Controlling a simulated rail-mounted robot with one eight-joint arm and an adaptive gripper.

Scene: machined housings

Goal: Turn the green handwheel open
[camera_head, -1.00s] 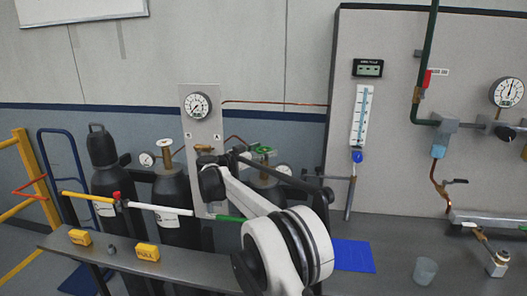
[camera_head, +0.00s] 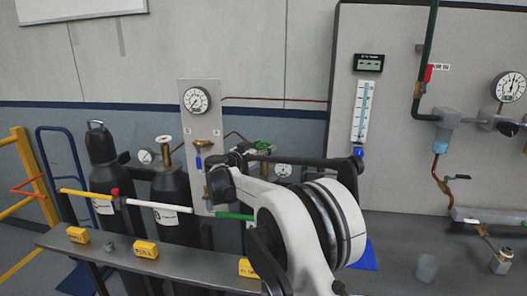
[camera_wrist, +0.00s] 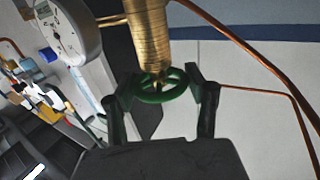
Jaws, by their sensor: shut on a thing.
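The green handwheel (camera_wrist: 160,98) sits at the end of a ribbed brass valve body (camera_wrist: 150,35) in the wrist view. My gripper (camera_wrist: 160,90) has one dark finger on each side of its rim and is shut on it. In the head view the handwheel (camera_head: 263,145) is a small green patch above a gas cylinder, right of the grey gauge panel. My arm and gripper cover part of the valve and cylinder there. I cannot tell how far the wheel is turned.
A grey panel (camera_head: 202,130) with a gauge and a blue-handled brass valve stands left of the wheel. Copper tubing (camera_wrist: 250,45) passes near my right finger. Dark cylinders (camera_head: 173,200) stand behind a grey bench (camera_head: 180,268) bearing yellow blocks. A clear cup (camera_head: 427,267) stands right.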

